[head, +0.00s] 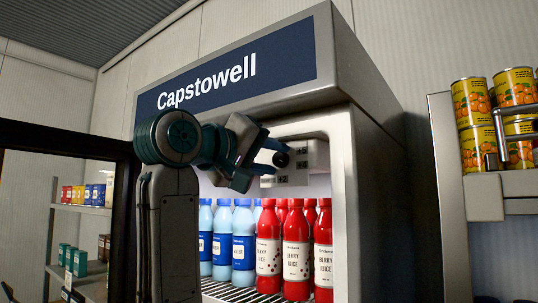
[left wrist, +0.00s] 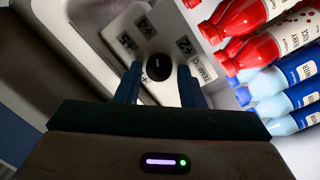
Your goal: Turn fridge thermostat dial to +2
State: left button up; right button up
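The thermostat dial (head: 281,160) is a small dark round knob on a pale control box (head: 314,154) under the fridge's top. In the left wrist view the dial (left wrist: 159,67) lies between my left gripper's fingertips. Printed labels surround it, one reading +2 (left wrist: 185,47) and another TEMP °C (left wrist: 203,68). The dial's pointer setting is too small to read. My left gripper (head: 268,157) is open, with one blue finger on each side of the dial and a narrow gap visible. Whether the fingertips reach over the knob's sides is unclear. My right gripper is out of view.
The Capstowell fridge (head: 352,200) is open. Red juice bottles (head: 296,250) and blue-labelled bottles (head: 244,243) stand close below the control box. A dark door frame (head: 122,215) is at left. Shelves with orange-pictured cans (head: 471,110) stand at right.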

pick_arm(q)
jog(key=shift+c, duration=0.4)
jog(key=shift+s, duration=0.1)
jog(key=c, duration=0.6)
jog(key=shift+m+b, duration=1.25)
jog(key=shift+m, duration=0.35)
jog(key=m+b, duration=0.1)
jog(key=m, duration=0.1)
jog(key=shift+m+y+b, duration=0.3)
jog(key=shift+b, duration=0.1)
jog(key=m+b, duration=0.1)
jog(key=m, duration=0.2)
jog(key=shift+d+r+b, duration=0.1)
jog(key=shift+b, duration=0.3)
jog(key=shift+r+m+y+b, duration=0.1)
jog(key=shift+m+y+b, duration=0.4)
jog(key=shift+m, duration=0.7)
